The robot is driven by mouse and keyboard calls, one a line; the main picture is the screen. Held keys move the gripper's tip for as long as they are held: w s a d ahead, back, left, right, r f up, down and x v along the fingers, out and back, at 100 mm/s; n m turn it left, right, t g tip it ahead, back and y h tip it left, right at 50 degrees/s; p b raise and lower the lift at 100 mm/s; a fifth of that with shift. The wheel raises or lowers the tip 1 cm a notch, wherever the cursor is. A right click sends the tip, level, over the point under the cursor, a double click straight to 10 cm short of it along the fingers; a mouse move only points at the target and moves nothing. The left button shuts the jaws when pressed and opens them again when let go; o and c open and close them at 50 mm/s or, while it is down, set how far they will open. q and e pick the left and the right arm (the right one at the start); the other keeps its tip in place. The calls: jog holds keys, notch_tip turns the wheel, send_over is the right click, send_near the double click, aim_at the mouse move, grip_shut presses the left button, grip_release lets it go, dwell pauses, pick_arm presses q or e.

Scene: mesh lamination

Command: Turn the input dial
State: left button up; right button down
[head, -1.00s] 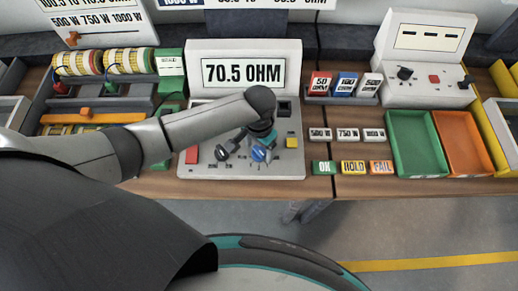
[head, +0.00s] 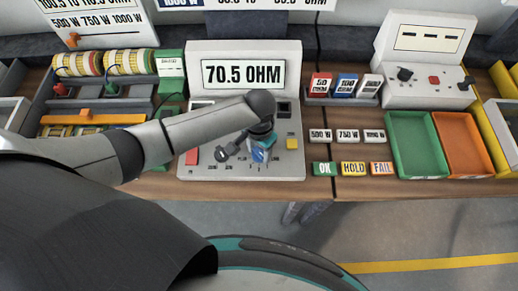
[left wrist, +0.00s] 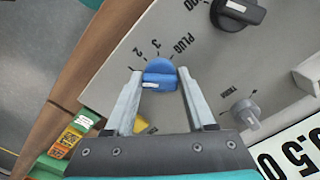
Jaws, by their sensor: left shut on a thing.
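The blue dial (left wrist: 160,73) sits on the light grey test panel (left wrist: 115,70), with the marks "2", "3" and "PLUG" around it. Its white pointer mark is toward the left in the left wrist view. My left gripper (left wrist: 158,78) has one finger on each side of the dial and is shut on it. In the head view my left gripper (head: 261,145) is over the panel's lower middle, and the dial (head: 258,155) is partly hidden by it. The display (head: 243,74) reads "70.5 OHM". My right gripper is not in view.
A black knob (left wrist: 238,12) and a small grey knob (left wrist: 244,112) are near the gripper. A red button (head: 192,157) and yellow button (head: 292,143) are on the panel. Labelled blocks and green (head: 392,120) and orange trays (head: 482,172) stand to the right.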

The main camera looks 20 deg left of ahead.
pick_arm(q)
grip_shut()
jog(key=m+p, duration=0.2)
jog(key=m, duration=0.1)
jog(key=shift+r, duration=0.1)
jog(key=shift+m+p, duration=0.6)
jog(key=shift+m, duration=0.5)
jog(key=shift+m+p, duration=0.35)
jog(key=shift+m, duration=0.85)
jog(key=shift+d, duration=0.1)
jog(key=o, duration=1.1)
grip_release()
